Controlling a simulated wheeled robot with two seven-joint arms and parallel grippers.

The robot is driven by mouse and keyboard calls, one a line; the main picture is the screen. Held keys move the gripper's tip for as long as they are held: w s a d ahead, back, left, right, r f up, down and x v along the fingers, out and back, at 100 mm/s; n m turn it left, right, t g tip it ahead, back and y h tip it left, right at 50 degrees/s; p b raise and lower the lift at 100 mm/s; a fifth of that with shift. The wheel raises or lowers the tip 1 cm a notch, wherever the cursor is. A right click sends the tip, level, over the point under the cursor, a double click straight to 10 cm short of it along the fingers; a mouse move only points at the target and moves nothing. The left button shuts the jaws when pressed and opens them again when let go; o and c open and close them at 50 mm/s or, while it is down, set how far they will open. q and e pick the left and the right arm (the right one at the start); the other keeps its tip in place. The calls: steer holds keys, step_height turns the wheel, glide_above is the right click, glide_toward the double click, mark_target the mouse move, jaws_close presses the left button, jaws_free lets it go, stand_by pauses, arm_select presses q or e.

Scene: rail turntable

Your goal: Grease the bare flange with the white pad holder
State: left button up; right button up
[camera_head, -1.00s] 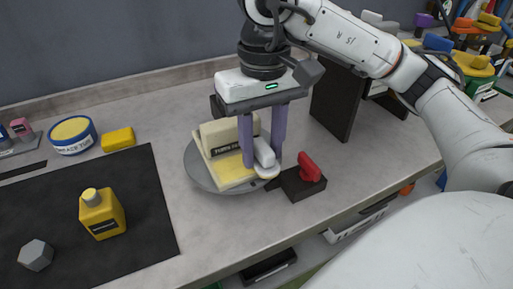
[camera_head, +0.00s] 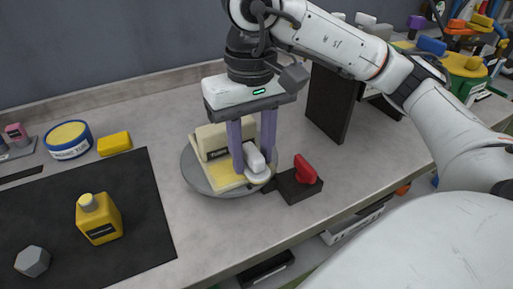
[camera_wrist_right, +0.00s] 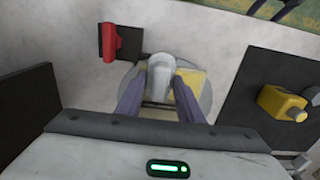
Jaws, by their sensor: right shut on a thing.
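The white pad holder (camera_head: 254,158) is between the purple fingers of my right gripper (camera_head: 252,167), which is shut on it. Its pale pad is low at the right end of the yellow flange (camera_head: 222,183); whether it touches cannot be told. The flange runs along the near foot of a cream rail piece (camera_head: 213,137) with a dark label, on a round grey turntable (camera_head: 196,181). The fingers hide part of the rail. The right wrist view also shows the holder (camera_wrist_right: 161,70) beside yellow surface (camera_wrist_right: 196,82). My left gripper is out of view.
A dark block with a red lever (camera_head: 305,170) stands close right of the turntable. A dark upright panel (camera_head: 328,103) is behind it. A yellow bottle (camera_head: 99,218) and grey hex piece (camera_head: 32,261) are on a black mat. A blue-yellow tin (camera_head: 68,140) and yellow block (camera_head: 114,143) stand behind.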

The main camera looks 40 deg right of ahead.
steer(key=shift+w+a+f, duration=0.1)
steer(key=shift+w+a, duration=0.15)
steer(key=shift+a, duration=0.75)
